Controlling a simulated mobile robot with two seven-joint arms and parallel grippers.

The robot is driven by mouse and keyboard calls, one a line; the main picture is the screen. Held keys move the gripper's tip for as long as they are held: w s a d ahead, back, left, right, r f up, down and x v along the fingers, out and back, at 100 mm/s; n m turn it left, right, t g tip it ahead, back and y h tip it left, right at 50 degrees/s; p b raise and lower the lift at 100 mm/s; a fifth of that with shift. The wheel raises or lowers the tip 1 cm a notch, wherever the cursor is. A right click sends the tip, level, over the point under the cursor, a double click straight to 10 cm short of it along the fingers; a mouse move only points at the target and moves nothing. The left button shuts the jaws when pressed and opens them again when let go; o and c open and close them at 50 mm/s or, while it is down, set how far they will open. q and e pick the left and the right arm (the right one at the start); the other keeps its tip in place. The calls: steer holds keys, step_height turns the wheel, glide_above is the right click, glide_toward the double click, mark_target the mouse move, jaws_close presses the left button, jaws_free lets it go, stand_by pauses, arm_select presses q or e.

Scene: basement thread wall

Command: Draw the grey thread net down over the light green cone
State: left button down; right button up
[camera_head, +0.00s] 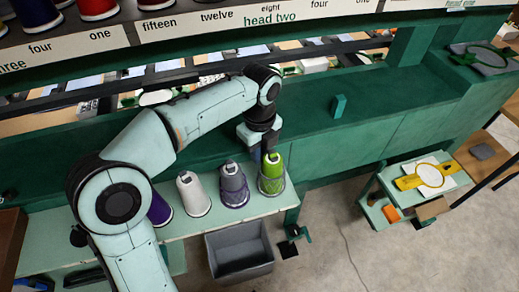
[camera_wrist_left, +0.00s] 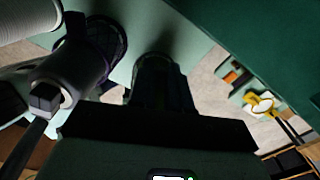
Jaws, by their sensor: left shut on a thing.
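My left gripper (camera_head: 268,151) points down at the top of this cone and is shut, seemingly on the grey thread net; the net's edges are too small to make out. In the left wrist view the cone (camera_wrist_left: 163,82) is dark and shadowed, partly hidden by the gripper's dark body. A grey cone with a purple base (camera_head: 233,186) stands just left of it. My right gripper is not in view.
A white cone (camera_head: 193,195) and a purple cone (camera_head: 159,210) stand further left on the shelf (camera_head: 222,220). A grey bin (camera_head: 240,251) sits below the shelf. A small green cart (camera_head: 380,213) stands at the right. Between bin and cart the floor is mostly open.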

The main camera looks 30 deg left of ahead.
arm_select(q)
steer(key=shift+f, duration=0.2)
stand_by(0.4)
steer(key=shift+f, duration=0.1)
steer(key=c, duration=1)
jaws_free()
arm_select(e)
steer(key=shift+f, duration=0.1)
arm_select(q)
step_height(320, 180, up, 13)
steer(key=p, duration=0.3)
steer(key=shift+r, duration=0.2)
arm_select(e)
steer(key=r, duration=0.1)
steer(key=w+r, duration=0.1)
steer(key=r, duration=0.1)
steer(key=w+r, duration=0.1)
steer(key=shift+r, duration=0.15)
